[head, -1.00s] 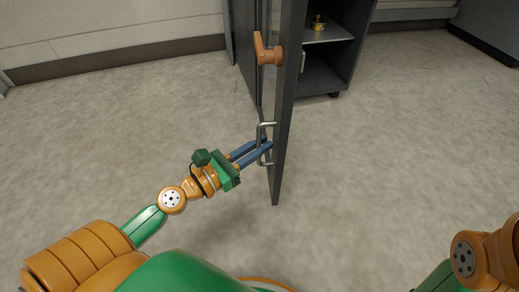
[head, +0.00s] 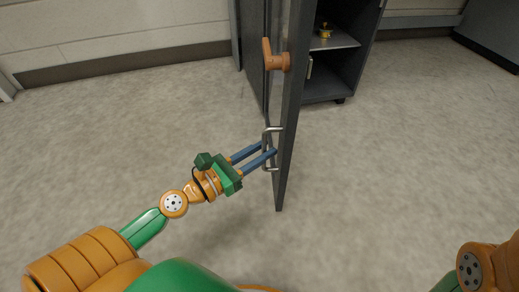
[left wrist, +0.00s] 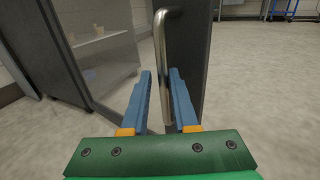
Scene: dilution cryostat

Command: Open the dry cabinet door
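The dry cabinet door (head: 289,130) stands swung wide open, seen nearly edge-on in the head view. Its metal bar handle (head: 266,137) is low on the left face of the door, and the handle also shows in the left wrist view (left wrist: 161,60). My left gripper (head: 267,149) is at this handle with its blue fingers apart. In the left wrist view the bar passes between the fingertips, nearer the right finger; contact cannot be told. My right gripper is out of view.
The cabinet (head: 323,88) behind the door shows an open dark interior with a shelf (head: 336,41) and a small gold item (head: 324,31) on it. The grey floor is clear to the left and right. A blue cart (left wrist: 281,8) stands far off.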

